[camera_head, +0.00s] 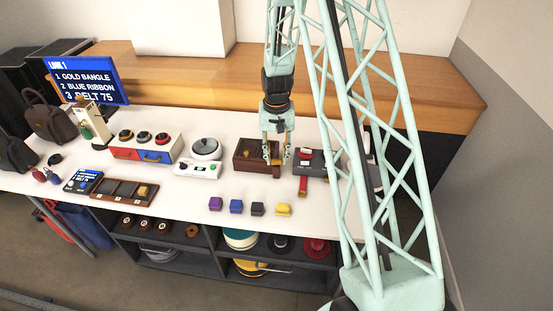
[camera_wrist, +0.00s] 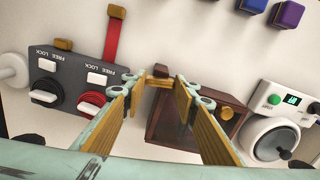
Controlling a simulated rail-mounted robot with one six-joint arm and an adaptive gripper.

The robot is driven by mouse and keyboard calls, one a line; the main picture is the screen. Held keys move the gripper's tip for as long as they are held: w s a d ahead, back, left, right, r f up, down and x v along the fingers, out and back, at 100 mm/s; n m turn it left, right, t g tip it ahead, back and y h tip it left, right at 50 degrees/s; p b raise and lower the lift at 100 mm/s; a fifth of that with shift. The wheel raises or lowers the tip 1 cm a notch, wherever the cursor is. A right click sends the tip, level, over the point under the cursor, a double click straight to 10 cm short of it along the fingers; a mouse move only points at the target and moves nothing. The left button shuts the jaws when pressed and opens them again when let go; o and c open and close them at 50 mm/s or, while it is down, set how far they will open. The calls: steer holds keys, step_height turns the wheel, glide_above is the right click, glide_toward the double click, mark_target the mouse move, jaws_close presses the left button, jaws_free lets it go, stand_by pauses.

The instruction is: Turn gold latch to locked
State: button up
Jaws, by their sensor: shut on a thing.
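A dark brown box (camera_head: 243,148) stands on the white table, right of centre in the head view; it also shows in the wrist view (camera_wrist: 163,125), partly behind my fingers. A gold knob (camera_wrist: 227,112) sits on it. My gripper (camera_head: 276,160) points down at the box's right part. In the wrist view, my fingertips (camera_wrist: 161,79) close on a small gold-tan piece, apparently the gold latch (camera_wrist: 159,82), at the box's edge.
On the other side is a scale (camera_wrist: 283,117). Several coloured blocks (camera_head: 236,206) lie near the table's front edge.

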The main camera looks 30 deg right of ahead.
steer(key=shift+m, duration=0.8)
steer(key=o, duration=0.8)
steer(key=shift+o, duration=0.2)
steer(key=shift+r, duration=0.15)
step_height(320, 180, up, 12)
stand_by(0.4)
stand_by(0.5)
